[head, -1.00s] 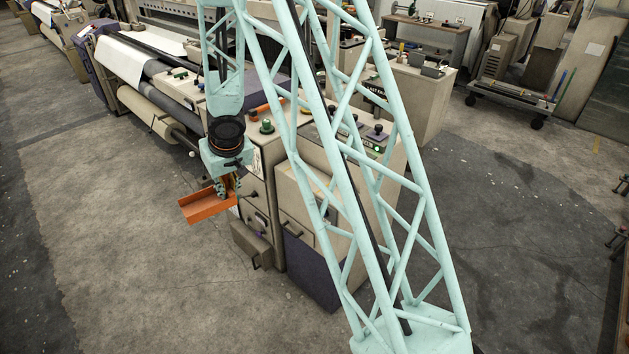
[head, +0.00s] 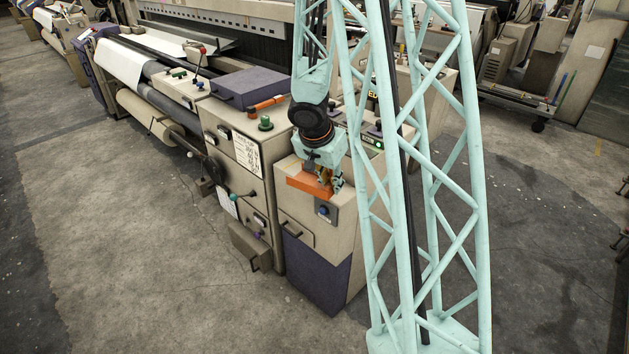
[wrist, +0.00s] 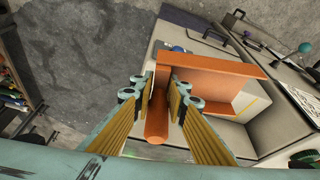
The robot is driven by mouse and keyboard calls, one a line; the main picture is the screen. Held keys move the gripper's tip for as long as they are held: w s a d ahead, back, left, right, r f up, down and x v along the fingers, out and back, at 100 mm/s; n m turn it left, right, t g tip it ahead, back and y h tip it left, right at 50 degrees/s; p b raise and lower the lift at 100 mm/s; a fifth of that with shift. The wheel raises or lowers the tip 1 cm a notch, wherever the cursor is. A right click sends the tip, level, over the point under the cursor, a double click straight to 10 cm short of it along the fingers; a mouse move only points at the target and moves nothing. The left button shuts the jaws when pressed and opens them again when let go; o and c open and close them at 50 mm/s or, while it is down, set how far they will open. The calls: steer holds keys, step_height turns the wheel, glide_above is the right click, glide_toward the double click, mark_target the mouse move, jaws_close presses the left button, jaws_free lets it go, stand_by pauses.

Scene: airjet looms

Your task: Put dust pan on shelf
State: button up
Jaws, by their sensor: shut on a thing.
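The orange dust pan (head: 308,187) is in my gripper (head: 327,180), at the front of a beige loom cabinet in the head view. In the wrist view, the fingers of my gripper (wrist: 160,92) are closed around the dust pan's handle. The flat tray of the dust pan (wrist: 212,82) reaches to the right, over the beige cabinet. I cannot tell whether it touches the cabinet. No shelf can be made out with certainty; a rack with colored items (wrist: 12,92) shows at the wrist view's left edge.
The beige cabinet (head: 290,212) has a purple lower panel and a dark handle. Beside it, the loom's control box carries a green knob (head: 265,123) and an orange object (head: 266,104). A wheeled cart (head: 512,98) stands at the right. Grey floor (head: 110,220) is open at left.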

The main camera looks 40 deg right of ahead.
steer(key=s+d+m, duration=0.1)
steer(key=s, duration=0.1)
steer(key=s+d+m, duration=0.1)
steer(key=s+d, duration=0.1)
steer(key=shift+s+g+h, duration=0.1)
steer(key=shift+g+h, duration=0.2)
steer(key=shift+g, duration=0.1)
steer(key=shift+d, duration=0.1)
steer(key=w+d+p, duration=0.1)
steer(key=w, duration=0.4)
steer(key=w+f+p, duration=0.1)
steer(key=w+p, duration=0.1)
steer(key=w, duration=0.3)
steer(key=w+d+p, duration=0.1)
steer(key=w, duration=0.4)
steer(key=shift+w+d+f+p, duration=0.3)
steer(key=shift+w+d+p, duration=0.05)
steer(key=shift+f, duration=1.75)
steer(key=shift+f+b, duration=0.15)
steer(key=shift+b, duration=0.3)
steer(key=o, duration=0.9)
